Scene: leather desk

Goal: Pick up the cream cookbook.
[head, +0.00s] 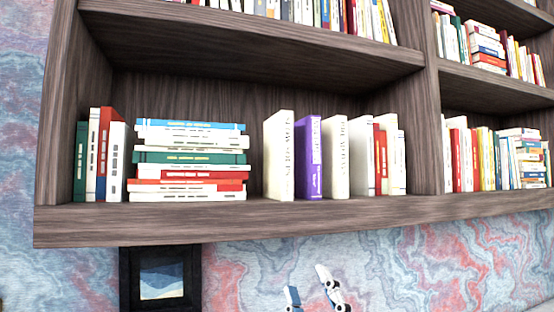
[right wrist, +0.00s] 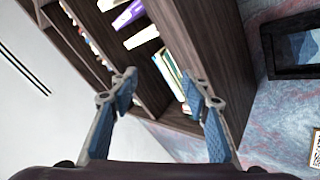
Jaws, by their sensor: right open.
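Two cream or off-white books stand upright on the lower shelf in the head view, one left of a purple book (head: 309,158) and one right of it. The left one (head: 279,156) is the creamier and taller; the right one (head: 335,158) is similar. I cannot read which is the cookbook. In the right wrist view the left cream book (right wrist: 141,37) shows beyond the fingers. My right gripper (head: 309,285) is below the shelf, apart from the books. In the wrist view its fingers (right wrist: 161,87) are spread and empty. My left gripper is not in view.
A stack of lying books (head: 190,162) is left of the cream books, with a small gap. White and red books (head: 381,155) stand to the right. The shelf's front edge (head: 290,222) lies between gripper and books. A framed picture (head: 160,277) hangs below.

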